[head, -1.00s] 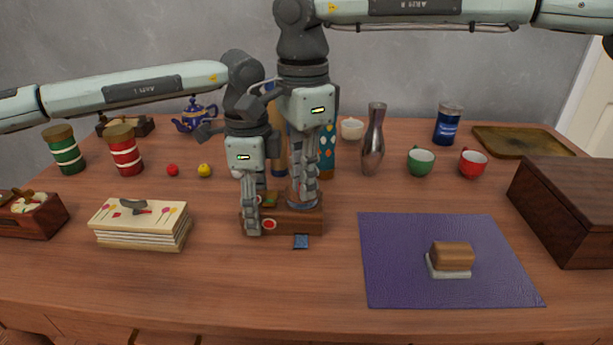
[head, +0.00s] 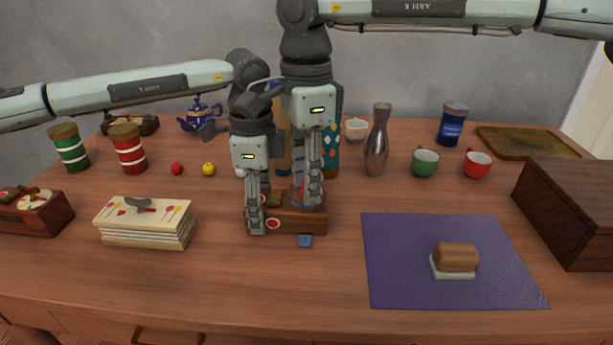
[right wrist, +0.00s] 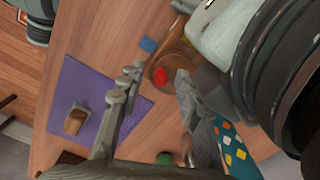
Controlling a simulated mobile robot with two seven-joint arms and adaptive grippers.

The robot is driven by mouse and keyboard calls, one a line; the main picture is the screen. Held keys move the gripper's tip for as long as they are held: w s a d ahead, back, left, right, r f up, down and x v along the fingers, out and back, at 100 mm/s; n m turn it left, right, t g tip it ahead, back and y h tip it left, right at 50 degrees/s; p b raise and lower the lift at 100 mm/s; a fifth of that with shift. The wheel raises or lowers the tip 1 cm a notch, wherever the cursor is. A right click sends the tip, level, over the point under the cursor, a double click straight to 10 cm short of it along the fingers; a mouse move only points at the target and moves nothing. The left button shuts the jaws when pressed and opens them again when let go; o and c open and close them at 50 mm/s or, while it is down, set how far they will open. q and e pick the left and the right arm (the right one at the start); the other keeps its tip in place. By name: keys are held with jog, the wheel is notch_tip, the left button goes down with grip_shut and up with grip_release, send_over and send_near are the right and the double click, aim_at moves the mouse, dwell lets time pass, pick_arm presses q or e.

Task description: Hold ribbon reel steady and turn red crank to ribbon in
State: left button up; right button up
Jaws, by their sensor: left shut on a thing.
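My left gripper (head: 257,222) points down and is shut on the left part of the reel's base. My right gripper (head: 308,197) points down over the right part of the reel. In the right wrist view, the red crank's round knob (right wrist: 160,77) shows between its two spread fingers (right wrist: 158,98). The right gripper is open, and I see no firm contact with the knob. The fingers hide much of the reel and crank.
A small blue square (head: 305,240) lies just in front of the base. A purple mat (head: 400,280) with a bread-like block is at right. A stack of cards or books (head: 145,225) is at left. A steel vase (head: 377,140) and patterned boxes stand close behind.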

notch_tip(320, 180, up, 12)
dwell(0.7)
jog(key=s+f+m+g+y, duration=0.1)
jog(key=s+f+m+y, duration=0.1)
jog(key=s+f+y, duration=0.15)
jog(key=w+d+m+t+y, duration=0.1)
jog(key=d+m+t+y, duration=0.2)
jog(key=d+m+y, duration=0.35)
jog(key=shift+n+h, duration=0.7)
jog(key=shift+n, duration=0.05)
jog(key=x, duration=0.3)
jog(key=d+x, duration=0.1)
jog(key=x, duration=0.3)
jog(key=f+x, duration=0.1)
jog(key=x, duration=0.3)
jog(key=shift+w+f, duration=0.2)
jog(key=shift+w, duration=0.2)
jog(key=shift+c, duration=0.6)
